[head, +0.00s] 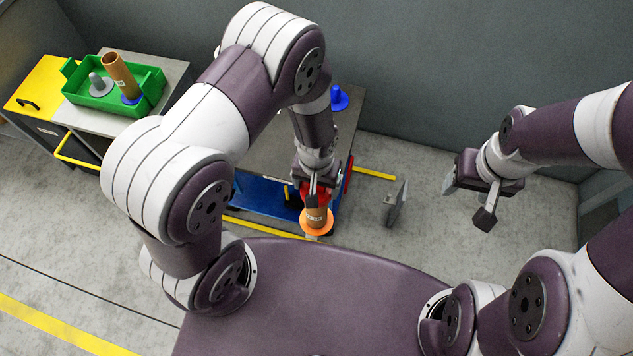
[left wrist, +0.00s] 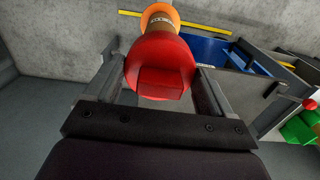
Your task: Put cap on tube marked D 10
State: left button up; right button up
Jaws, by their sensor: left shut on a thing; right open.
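My left gripper (head: 312,190) is shut on a red cap (left wrist: 160,65), whose block-shaped grip faces the left wrist camera. Right against the red cap is a brown tube (head: 315,212) with an orange flanged cap (head: 317,228) at its far end. The tube also shows in the left wrist view (left wrist: 160,21). Dark marks on it are too small to read. I cannot tell what, if anything, supports the tube from below. My right gripper (head: 468,202) is open and empty, off to the right.
A green crate (head: 150,100) at the left holds a grey cap (head: 101,86) and a brown tube (head: 118,75) with a blue flange. Another blue cap (head: 338,98) sits on the grey-topped cart (head: 270,150) behind my left arm. Floor between the arms is mostly clear.

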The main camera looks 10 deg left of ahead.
pick_arm(q)
jog(key=shift+f+b, duration=0.5)
jog(key=shift+f, duration=0.3)
jog(key=shift+f+b, duration=0.4)
jog(key=shift+f, duration=0.35)
jog(key=shift+f, duration=0.25)
jog(key=o, duration=0.8)
jog(key=shift+o, duration=0.2)
notch_tip(320, 180, up, 13)
jog(key=shift+f+b, duration=0.15)
jog(key=shift+b, duration=0.15)
